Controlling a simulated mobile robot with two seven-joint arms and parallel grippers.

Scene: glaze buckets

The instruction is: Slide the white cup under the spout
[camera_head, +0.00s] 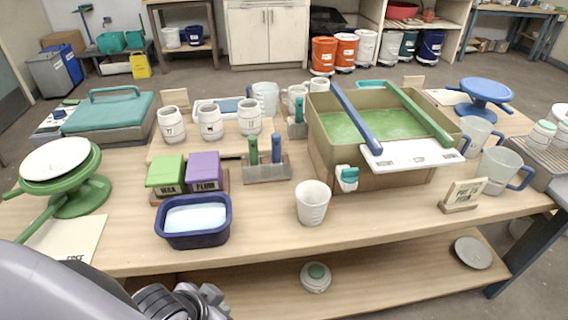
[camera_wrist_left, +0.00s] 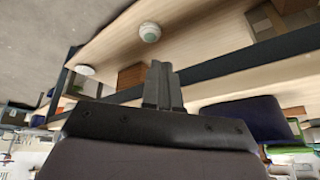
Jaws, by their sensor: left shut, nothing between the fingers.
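The white cup (camera_head: 312,202) stands upright on the bench near its front edge. The spout is a teal and white tap (camera_head: 347,177) low on the front wall of the tan bin (camera_head: 385,178) holding green glaze. The cup is to the left of the tap and nearer the front edge, apart from it. My left arm comes in at the bottom left of the head view, below the bench front. My left gripper (camera_wrist_left: 162,84) is shut and empty in the left wrist view, away from the cup. My right gripper is not in view.
A blue tub (camera_head: 193,238), green and purple blocks (camera_head: 204,167) and a tool holder (camera_head: 267,170) stand left of the cup. A small sign (camera_head: 464,194) and clear jugs (camera_head: 500,168) stand to the right. The bench front between cup and sign is clear.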

